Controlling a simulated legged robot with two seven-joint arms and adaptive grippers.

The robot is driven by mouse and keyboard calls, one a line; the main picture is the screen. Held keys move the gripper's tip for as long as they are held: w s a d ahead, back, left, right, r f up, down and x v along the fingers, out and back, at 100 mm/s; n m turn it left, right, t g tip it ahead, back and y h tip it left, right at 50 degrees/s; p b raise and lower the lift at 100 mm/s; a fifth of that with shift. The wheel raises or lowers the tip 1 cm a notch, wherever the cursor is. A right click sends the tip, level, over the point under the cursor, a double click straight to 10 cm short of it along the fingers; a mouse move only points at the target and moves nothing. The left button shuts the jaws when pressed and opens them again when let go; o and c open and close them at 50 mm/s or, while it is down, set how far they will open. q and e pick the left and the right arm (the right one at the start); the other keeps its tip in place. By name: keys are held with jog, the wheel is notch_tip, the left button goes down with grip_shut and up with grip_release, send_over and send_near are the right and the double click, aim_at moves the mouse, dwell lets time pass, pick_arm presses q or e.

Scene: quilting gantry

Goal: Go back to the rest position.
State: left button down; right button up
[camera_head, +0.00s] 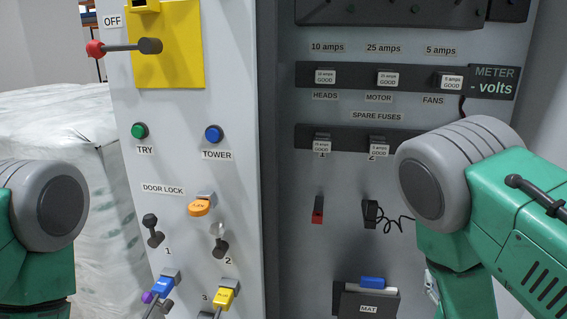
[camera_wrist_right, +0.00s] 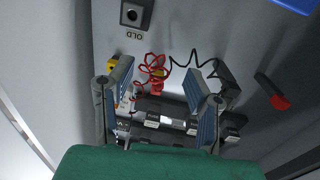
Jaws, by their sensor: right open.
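My left arm comes in at the left edge of the head view; its gripper is not in any view. My right arm's green and grey links cover the lower right of the head view, and its gripper is out of that picture. In the right wrist view my right gripper (camera_wrist_right: 160,98) is open, its two blue-grey fingers apart with nothing held between them. Beyond the fingers are a red coiled wire (camera_wrist_right: 152,66) and a row of dark fuse holders (camera_wrist_right: 180,115). They look apart from the fingers, though the distance is hard to judge.
The head view shows a panel with a yellow plate (camera_head: 168,62), red-tipped lever (camera_head: 120,47), green button (camera_head: 139,131) and blue button (camera_head: 213,134). A fuse strip (camera_head: 350,77), meter (camera_head: 492,83), red handle (camera_head: 318,209) and MAT holder (camera_head: 367,303) are right. Wrapped bales (camera_head: 60,135) stand left.

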jog(key=s+a+f+n+g+y+p, duration=0.2)
jog(key=s+a+f+g+y+p, duration=0.15)
jog(key=s+f+g, duration=0.8)
jog(key=s+a+f+n+g+y+p, duration=0.1)
jog(key=s+a+g, duration=0.1)
jog(key=s, duration=0.7)
jog(key=s+a+f+g+y+p, duration=0.1)
jog(key=s+a+g, duration=0.1)
jog(key=s, duration=0.7)
jog(key=shift+a+f+n+g+p, duration=0.2)
jog(key=shift+f+n+g+p, duration=0.15)
jog(key=shift+g, duration=0.3)
jog(key=shift+w, duration=0.15)
